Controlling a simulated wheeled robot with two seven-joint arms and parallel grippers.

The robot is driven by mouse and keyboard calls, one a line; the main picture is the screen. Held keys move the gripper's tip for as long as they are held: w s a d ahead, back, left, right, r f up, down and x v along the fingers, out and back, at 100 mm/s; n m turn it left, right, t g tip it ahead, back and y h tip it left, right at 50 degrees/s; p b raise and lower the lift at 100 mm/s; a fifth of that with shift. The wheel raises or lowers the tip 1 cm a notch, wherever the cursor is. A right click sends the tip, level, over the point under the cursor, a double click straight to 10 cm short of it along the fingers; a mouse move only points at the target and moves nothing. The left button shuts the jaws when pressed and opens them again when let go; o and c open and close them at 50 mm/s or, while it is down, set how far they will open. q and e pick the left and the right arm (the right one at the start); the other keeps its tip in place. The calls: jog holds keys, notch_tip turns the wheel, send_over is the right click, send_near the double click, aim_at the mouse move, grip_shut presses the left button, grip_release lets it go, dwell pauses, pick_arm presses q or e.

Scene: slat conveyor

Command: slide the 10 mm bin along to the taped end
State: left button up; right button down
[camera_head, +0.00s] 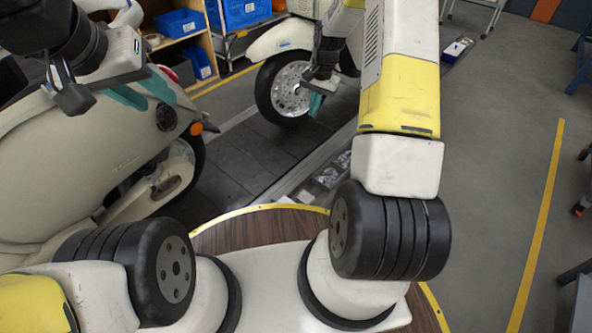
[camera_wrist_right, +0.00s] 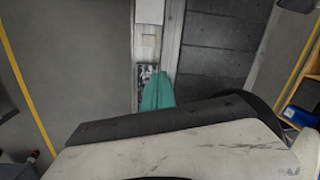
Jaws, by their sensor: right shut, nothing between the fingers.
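Small bins of shiny metal parts (camera_head: 327,177) stand in a row on the narrow rail along the conveyor's edge. No size label is readable, so I cannot tell which is the 10 mm bin. The right wrist view shows a bin with metal parts (camera_wrist_right: 148,70) just beyond my right gripper (camera_wrist_right: 157,92). That gripper's teal fingers are together and empty; they partly cover the bin, and contact cannot be told. My left gripper (camera_head: 143,92) is open and empty in front of the cream scooter. No taped end is clearly visible.
A cream scooter (camera_head: 80,155) fills the left, and another (camera_head: 285,85) stands farther along the dark slat conveyor (camera_head: 235,160). A blue-and-white box (camera_head: 457,47) sits at the rail's far end. Blue bins (camera_head: 180,22) fill a shelf behind.

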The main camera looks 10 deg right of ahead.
jog(key=s+f+m, duration=0.1)
jog(key=f, duration=1.1)
jog(key=s+a+f+m+g, duration=0.1)
jog(key=s+f, duration=0.1)
jog(key=f, duration=1.1)
jog(key=s+f+m+g+y, duration=0.1)
jog(key=s+f, duration=0.1)
jog(key=f, duration=1.1)
jog(key=shift+a+f+m, duration=0.1)
jog(key=shift+a+m, duration=0.05)
jog(key=shift+m, duration=0.15)
jog(key=shift+s+a+f, duration=0.15)
jog(key=shift+s+a, duration=0.5)
jog(key=shift+a, duration=0.15)
jog(key=shift+s+a+f, duration=0.15)
jog(key=shift+s+a, duration=0.45)
jog(key=shift+a, duration=0.2)
